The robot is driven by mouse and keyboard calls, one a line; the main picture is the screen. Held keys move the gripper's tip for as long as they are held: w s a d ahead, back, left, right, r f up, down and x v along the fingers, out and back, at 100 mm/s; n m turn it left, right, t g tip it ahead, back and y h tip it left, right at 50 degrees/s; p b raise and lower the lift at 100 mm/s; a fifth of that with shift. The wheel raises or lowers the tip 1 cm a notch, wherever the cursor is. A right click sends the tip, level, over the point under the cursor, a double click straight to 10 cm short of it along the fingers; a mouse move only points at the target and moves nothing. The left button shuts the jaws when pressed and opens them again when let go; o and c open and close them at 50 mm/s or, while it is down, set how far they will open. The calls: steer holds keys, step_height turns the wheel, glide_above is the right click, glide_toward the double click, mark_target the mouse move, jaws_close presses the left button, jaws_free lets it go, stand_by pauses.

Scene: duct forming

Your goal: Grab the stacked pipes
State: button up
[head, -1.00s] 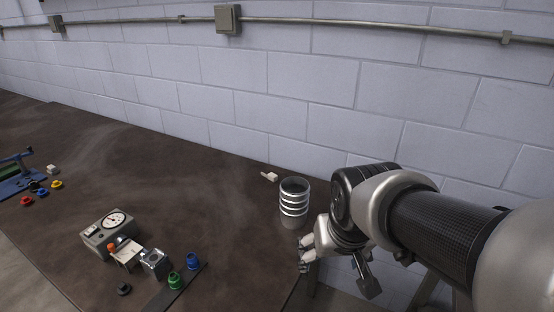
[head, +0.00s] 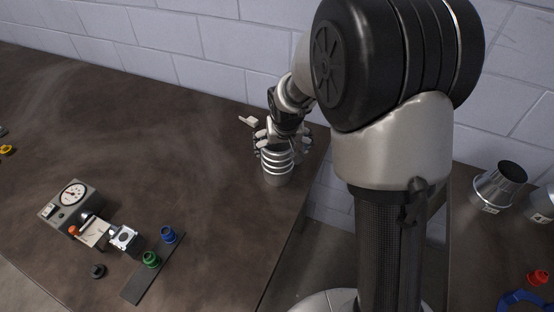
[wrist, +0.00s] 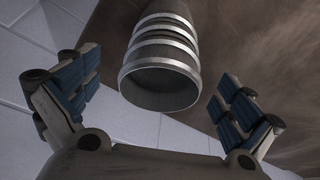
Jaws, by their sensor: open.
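The stacked pipes (head: 277,164) are silver metal rings nested one on another, upright near the right edge of the brown table. My gripper (head: 283,140) is above them in the head view, with its fingers at either side of their top. In the wrist view the stacked pipes (wrist: 161,70) show their open dark mouth, between and beyond the two blue-padded fingers of my gripper (wrist: 157,98). Clear gaps show on both sides, so the gripper is open and not holding them. My wrist hides part of the top rim in the head view.
A small white piece (head: 249,121) lies just behind the pipes, before the block wall (head: 190,45). A gauge box (head: 68,203) and a strip with green and blue knobs (head: 150,270) sit front left. A second table (head: 470,235) at right holds a metal cone (head: 500,185).

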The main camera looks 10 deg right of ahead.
steer(key=b+x, duration=0.1)
steer(key=x, duration=0.4)
steer(key=b+x, duration=0.1)
steer(key=x, duration=0.2)
steer(key=shift+w+a+f+b, duration=0.15)
steer(key=shift+w+a+b, duration=0.15)
steer(key=shift+w, duration=0.15)
steer(key=shift+s, duration=0.1)
steer(key=c, duration=1.3)
